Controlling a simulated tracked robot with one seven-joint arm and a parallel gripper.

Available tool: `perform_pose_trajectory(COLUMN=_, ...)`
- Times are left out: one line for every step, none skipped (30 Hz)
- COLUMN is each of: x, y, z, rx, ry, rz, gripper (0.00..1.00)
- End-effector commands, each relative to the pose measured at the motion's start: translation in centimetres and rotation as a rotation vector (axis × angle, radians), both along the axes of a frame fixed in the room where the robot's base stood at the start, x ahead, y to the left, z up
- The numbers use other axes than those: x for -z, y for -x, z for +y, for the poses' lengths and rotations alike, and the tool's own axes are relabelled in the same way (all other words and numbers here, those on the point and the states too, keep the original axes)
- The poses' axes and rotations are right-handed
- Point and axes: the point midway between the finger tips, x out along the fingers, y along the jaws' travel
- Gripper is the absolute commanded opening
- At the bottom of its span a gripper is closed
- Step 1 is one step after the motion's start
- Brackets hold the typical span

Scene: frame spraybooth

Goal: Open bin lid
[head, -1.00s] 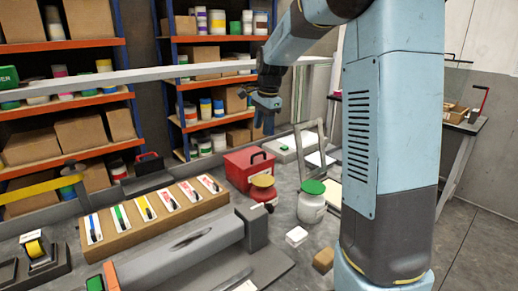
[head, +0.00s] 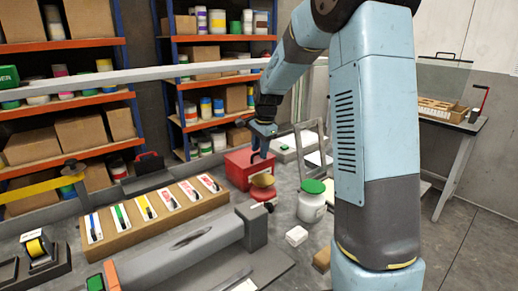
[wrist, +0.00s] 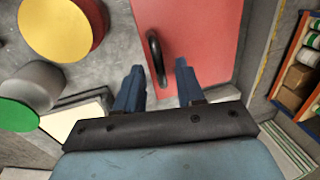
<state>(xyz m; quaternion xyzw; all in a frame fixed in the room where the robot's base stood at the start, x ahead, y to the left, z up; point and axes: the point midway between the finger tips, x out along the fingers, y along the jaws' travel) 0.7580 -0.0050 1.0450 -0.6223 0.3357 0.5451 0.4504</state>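The red bin (head: 240,171) stands on the grey worktop with its red lid shut and a black arched handle on top. In the wrist view the red lid (wrist: 205,30) lies below my gripper, and the black handle (wrist: 155,55) shows just ahead of the fingertips, nearer the left finger. My gripper (wrist: 158,82) has its two blue fingers apart with nothing between them. In the head view my gripper (head: 263,150) hangs above the right side of the bin and hides part of the lid and handle. I cannot tell whether a finger touches the handle.
A red pot with a yellow lid (head: 263,181) and a white jar with a green lid (head: 312,203) stand close to the bin's right front. A metal frame (head: 310,140) stands behind right.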

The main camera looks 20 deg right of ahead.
Motion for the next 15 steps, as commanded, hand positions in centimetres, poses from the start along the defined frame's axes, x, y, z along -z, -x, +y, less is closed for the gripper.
perform_pose_trajectory(x=-0.01, y=0.00, z=0.00, rx=0.000, ry=0.000, rz=0.000, gripper=0.36)
perform_pose_trajectory(x=-0.01, y=0.00, z=0.00, rx=0.000, ry=0.000, rz=0.000, gripper=0.33)
perform_pose_trajectory(x=-0.02, y=0.00, z=0.00, rx=0.000, ry=0.000, rz=0.000, gripper=0.29)
perform_pose_trajectory(x=-0.02, y=0.01, z=0.01, rx=0.000, ry=0.000, rz=0.000, gripper=0.27)
perform_pose_trajectory(x=-0.02, y=0.01, z=0.01, rx=0.000, ry=0.000, rz=0.000, gripper=0.24)
perform_pose_trajectory(x=-0.02, y=0.01, z=0.01, rx=0.000, ry=0.000, rz=0.000, gripper=0.20)
perform_pose_trajectory(x=-0.03, y=0.01, z=0.01, rx=0.000, ry=0.000, rz=0.000, gripper=0.17)
perform_pose_trajectory(x=-0.03, y=0.01, z=0.01, rx=0.000, ry=0.000, rz=0.000, gripper=0.14)
perform_pose_trajectory(x=-0.03, y=0.01, z=0.01, rx=0.000, ry=0.000, rz=0.000, gripper=0.10)
perform_pose_trajectory(x=-0.03, y=0.00, z=0.02, rx=0.000, ry=0.000, rz=0.000, gripper=0.07)
perform_pose_trajectory(x=-0.03, y=0.00, z=0.02, rx=0.000, ry=0.000, rz=0.000, gripper=0.04)
perform_pose_trajectory(x=-0.03, y=0.00, z=0.02, rx=0.000, ry=0.000, rz=0.000, gripper=0.01)
perform_pose_trajectory(x=-0.03, y=0.00, z=0.02, rx=0.000, ry=0.000, rz=0.000, gripper=0.00)
perform_pose_trajectory(x=-0.03, y=0.01, z=0.03, rx=0.000, ry=0.000, rz=0.000, gripper=0.00)
perform_pose_trajectory(x=-0.03, y=0.01, z=0.03, rx=0.000, ry=0.000, rz=0.000, gripper=0.00)
